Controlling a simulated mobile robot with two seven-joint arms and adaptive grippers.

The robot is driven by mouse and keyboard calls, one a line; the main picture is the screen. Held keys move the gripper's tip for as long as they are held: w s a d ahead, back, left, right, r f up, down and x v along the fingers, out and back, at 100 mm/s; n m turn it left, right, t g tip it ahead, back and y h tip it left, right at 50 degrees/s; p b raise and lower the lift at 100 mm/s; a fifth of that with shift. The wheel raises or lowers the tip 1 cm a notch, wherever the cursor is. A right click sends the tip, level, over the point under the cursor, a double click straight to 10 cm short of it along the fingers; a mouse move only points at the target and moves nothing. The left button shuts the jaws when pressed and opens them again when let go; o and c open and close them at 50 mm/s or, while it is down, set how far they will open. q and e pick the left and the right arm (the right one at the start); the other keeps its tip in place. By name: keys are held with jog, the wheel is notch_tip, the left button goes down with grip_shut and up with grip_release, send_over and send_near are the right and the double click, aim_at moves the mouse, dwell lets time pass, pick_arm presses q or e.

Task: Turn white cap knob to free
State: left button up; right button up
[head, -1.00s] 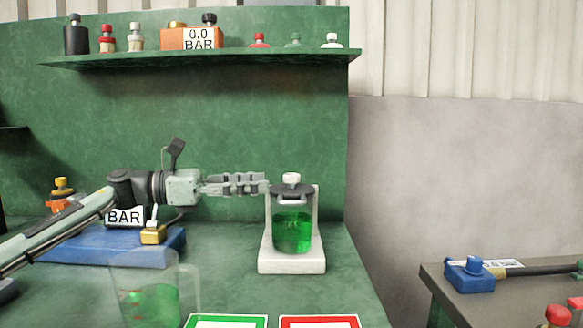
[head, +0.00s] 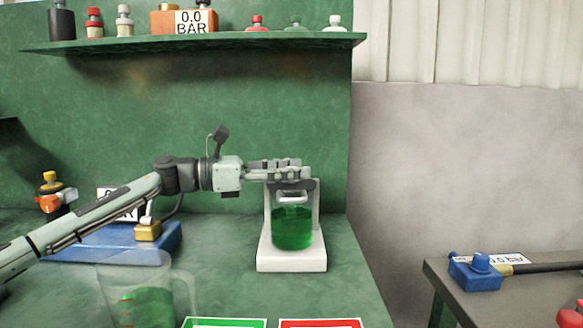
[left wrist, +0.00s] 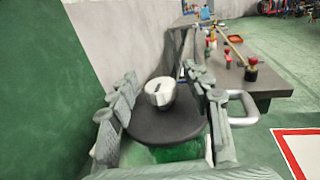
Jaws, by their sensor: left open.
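The white cap knob (left wrist: 160,92) sits on the round black lid (left wrist: 165,122) of a clear jar of green liquid (head: 292,230). My left gripper (head: 290,170) reaches in from the left at knob height, over the lid. In the left wrist view its open fingers stand on either side of the knob, with a visible gap on each side. The knob has a dark slot-like mark on top. In the head view the gripper hides the knob. My right gripper is not in view.
The jar stands on a white stand (head: 291,260) with an upright back. A metal handle (left wrist: 242,108) sticks out from the jar. A clear jug (head: 145,295) and a blue base (head: 110,245) lie left. A shelf (head: 200,43) with small bottles hangs above.

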pick_arm(q)
grip_shut()
dwell(0.3)
